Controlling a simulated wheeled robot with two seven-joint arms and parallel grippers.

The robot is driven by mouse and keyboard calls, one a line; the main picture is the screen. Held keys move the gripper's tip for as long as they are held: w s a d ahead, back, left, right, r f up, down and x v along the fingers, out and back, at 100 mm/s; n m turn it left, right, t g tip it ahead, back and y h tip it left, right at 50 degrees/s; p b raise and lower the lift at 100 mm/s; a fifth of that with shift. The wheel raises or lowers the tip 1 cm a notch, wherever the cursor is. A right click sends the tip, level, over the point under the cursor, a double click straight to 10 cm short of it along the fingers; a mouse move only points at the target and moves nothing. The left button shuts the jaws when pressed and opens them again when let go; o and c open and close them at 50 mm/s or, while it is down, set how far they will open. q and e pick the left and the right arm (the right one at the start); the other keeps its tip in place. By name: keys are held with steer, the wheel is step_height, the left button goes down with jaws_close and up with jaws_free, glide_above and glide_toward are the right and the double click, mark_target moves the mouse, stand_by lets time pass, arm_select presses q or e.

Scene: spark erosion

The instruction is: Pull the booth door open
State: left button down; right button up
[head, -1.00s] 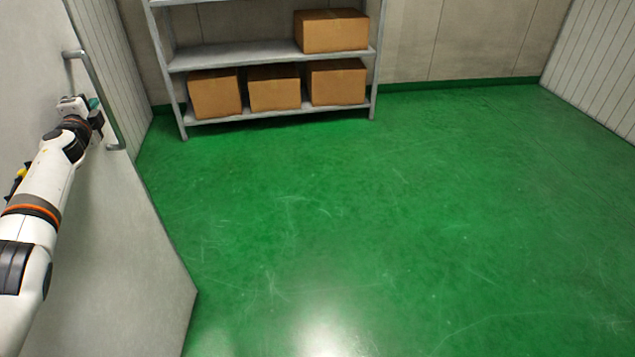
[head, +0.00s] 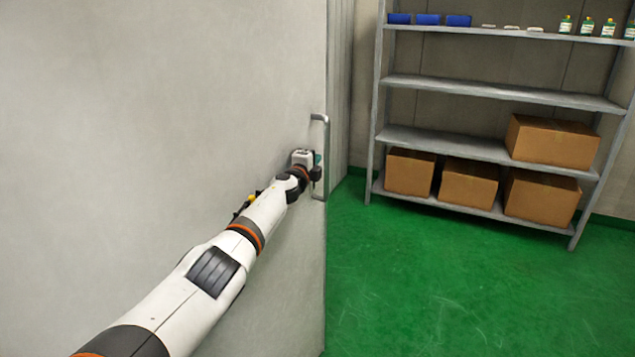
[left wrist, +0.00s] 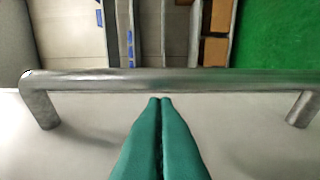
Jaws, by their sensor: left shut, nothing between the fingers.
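The booth door (head: 170,90) is a large pale grey panel filling the left half of the head view. Its handle (head: 326,155) is a grey metal bar near the door's right edge. In the left wrist view the handle (left wrist: 170,81) crosses the picture, with both bent ends meeting the door face (left wrist: 70,150). My left gripper (head: 316,165) is at the handle's middle. Its green fingers (left wrist: 160,100) are shut together with nothing between them, their tips just at the near side of the bar. I cannot tell whether they touch it. My right gripper is not in view.
A grey metal shelf (head: 490,95) stands beyond the door on the right, with cardboard boxes (head: 468,186), blue bins (head: 428,19) and several small bottles (head: 587,27). The green floor (head: 420,280) right of the door edge is clear.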

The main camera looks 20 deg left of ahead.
arm_select(q)
steer(key=s+p, duration=0.9)
steer(key=s, duration=0.2)
steer(key=shift+s+d, duration=0.25)
steer(key=shift+d, duration=0.15)
